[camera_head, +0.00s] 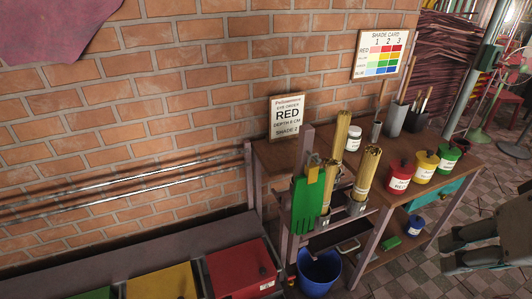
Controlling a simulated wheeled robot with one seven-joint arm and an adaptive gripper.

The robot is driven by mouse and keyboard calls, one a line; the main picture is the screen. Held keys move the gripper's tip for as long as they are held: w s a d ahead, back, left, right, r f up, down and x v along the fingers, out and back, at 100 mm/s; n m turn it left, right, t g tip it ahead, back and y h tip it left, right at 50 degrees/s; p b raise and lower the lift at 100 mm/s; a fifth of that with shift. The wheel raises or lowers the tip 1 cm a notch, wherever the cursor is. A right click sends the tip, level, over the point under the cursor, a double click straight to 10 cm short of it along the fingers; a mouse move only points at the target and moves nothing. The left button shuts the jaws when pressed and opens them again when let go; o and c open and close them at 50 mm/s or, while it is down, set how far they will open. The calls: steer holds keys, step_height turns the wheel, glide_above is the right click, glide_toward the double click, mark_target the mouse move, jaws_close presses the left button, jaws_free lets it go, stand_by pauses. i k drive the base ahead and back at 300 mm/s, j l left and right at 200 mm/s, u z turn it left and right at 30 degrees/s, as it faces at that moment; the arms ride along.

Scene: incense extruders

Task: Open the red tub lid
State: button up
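A red tub (399,179) with a white label reading RED stands upright on the wooden bench top, left of a yellow tub and a green tub. Its red lid (402,164) is on top, with a small raised knob, and looks closed. My gripper (446,254) is at the right edge, in front of the bench and lower in the picture than the tub. Its two grey fingers look apart, with nothing visible between them. It is clear of the red tub. Part of my gripper and arm is cut off by the picture edge.
The yellow tub (425,167) and green tub (447,160) stand close to the right of the red tub. Bundles of sticks (367,172) stand upright to its left. A white jar (353,139) and dark cups (394,120) are behind. A blue bucket (319,275) is below.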

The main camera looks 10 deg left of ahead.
mark_target(241, 267)
steer(key=u, duration=0.95)
